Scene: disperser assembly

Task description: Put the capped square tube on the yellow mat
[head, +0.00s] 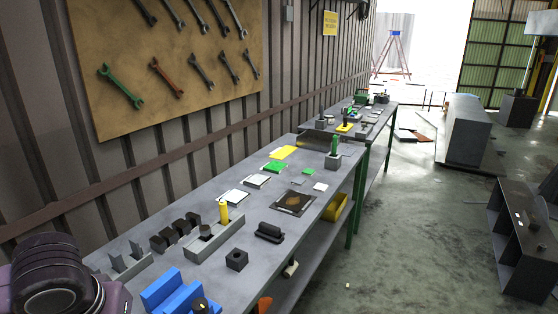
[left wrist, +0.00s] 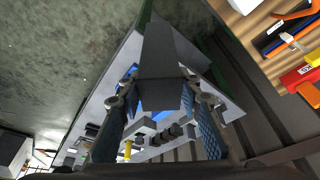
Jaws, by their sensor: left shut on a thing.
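The yellow mat (head: 283,152) lies flat on the far part of the near workbench, at its wall side, in the head view. It looks empty. In the left wrist view my left gripper (left wrist: 159,88) is shut on a long grey square-sided piece, which looks like the square tube (left wrist: 168,50). The fingers press on both its sides, and a flat dark end faces the camera. I cannot tell whether its other end is capped. The gripper and the tube are outside the head view; only my purple arm link shows at lower left. My right gripper is in neither view.
The workbench (head: 262,217) carries a grey block with a green peg (head: 333,158), green mats, white-topped plates, a dark square plate (head: 294,204), a black handle-like part (head: 269,232), a dark holed block (head: 236,260) and a blue fixture (head: 172,291). A wrench board (head: 165,50) hangs behind.

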